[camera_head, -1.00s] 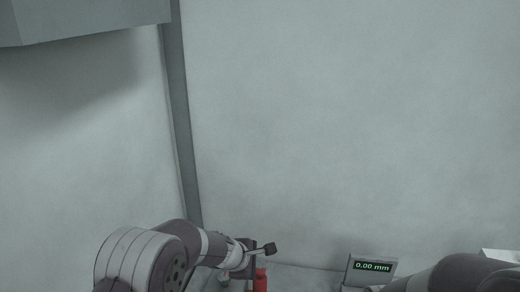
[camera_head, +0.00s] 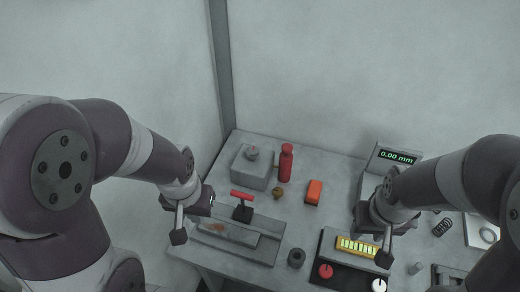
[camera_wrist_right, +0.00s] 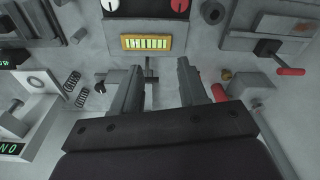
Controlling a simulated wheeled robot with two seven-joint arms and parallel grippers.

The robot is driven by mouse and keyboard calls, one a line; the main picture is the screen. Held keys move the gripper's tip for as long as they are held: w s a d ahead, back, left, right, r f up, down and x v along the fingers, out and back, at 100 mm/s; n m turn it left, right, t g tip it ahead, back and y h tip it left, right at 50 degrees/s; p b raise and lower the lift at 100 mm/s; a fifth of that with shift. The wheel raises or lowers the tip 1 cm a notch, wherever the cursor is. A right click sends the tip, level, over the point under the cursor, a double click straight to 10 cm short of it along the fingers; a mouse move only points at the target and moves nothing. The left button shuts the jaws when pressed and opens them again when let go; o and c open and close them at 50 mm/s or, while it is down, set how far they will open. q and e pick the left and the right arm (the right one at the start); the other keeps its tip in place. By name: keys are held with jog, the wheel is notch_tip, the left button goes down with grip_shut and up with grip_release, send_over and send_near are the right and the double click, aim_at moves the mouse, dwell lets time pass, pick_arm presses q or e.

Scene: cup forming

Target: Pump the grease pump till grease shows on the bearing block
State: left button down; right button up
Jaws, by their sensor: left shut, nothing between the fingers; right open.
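A grey block (camera_head: 251,170) with a round knob on top stands at the back left of the table; it may be the bearing block. A red bottle-like cylinder (camera_head: 286,163), possibly the grease pump, stands upright just right of it. I cannot tell for sure which is which, and I see no clear grease on the block. My left gripper (camera_head: 179,236) is shut and empty, left of the table's fixtures and apart from both. My right gripper (camera_head: 385,256) is open and empty above the yellow-display panel; its spread fingers show in the right wrist view (camera_wrist_right: 160,78).
A red-handled lever (camera_head: 242,195) stands on a grey slide near my left gripper. An orange block (camera_head: 314,190) and a small brass knob (camera_head: 279,192) lie mid-table. A panel with a yellow display (camera_head: 357,246) is at the front. A 0.00 mm readout (camera_head: 396,156) stands at the back.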

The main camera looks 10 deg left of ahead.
grip_shut()
dwell(1.8)
